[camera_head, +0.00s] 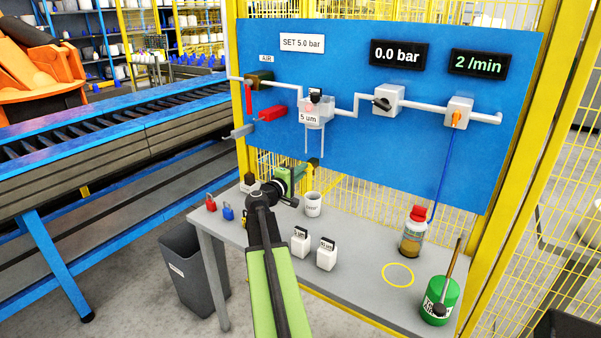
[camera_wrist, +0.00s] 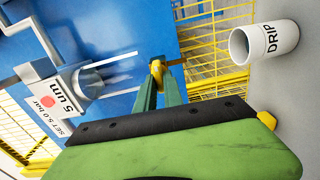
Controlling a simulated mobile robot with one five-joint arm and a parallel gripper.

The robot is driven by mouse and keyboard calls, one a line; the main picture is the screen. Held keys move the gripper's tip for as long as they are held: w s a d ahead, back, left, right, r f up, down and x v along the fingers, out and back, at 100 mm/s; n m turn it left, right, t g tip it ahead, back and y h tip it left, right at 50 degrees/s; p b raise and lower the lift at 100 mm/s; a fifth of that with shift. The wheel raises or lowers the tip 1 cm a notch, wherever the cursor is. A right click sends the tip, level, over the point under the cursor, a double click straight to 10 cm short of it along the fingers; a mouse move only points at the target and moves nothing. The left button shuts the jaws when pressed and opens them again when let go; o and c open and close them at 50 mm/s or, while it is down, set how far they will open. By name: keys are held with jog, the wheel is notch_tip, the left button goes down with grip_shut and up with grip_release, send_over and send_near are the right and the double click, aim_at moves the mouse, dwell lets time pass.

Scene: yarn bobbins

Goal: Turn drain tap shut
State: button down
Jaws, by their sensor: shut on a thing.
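The filter unit (camera_head: 315,112), labelled 5 um, hangs on the blue panel with two thin pale rods below its clear bowl. It also shows in the wrist view (camera_wrist: 75,85), turned sideways. A small yellow tap (camera_wrist: 157,68) sits beneath the bowl, in line with it. My gripper (camera_head: 314,163) reaches up to it from below in the head view. In the wrist view the green fingers (camera_wrist: 159,82) are shut on the yellow tap, which partly hides between the tips. The handle's exact angle is hard to tell.
A white DRIP cup (camera_head: 313,204) stands on the grey table (camera_head: 360,290) near my arm. A red-handled valve (camera_head: 270,112) and grey lever are left of the filter. Displays read 0.0 bar (camera_head: 398,55) and 2 /min (camera_head: 478,64).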

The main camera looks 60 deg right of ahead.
jog(key=shift+d+n, duration=0.1)
jog(key=shift+n, duration=0.2)
jog(key=c, duration=1.5)
grip_release()
jog(key=shift+s, duration=0.1)
jog(key=shift+o, duration=0.2)
jog(key=a, duration=1.7)
jog(key=shift+a, duration=0.2)
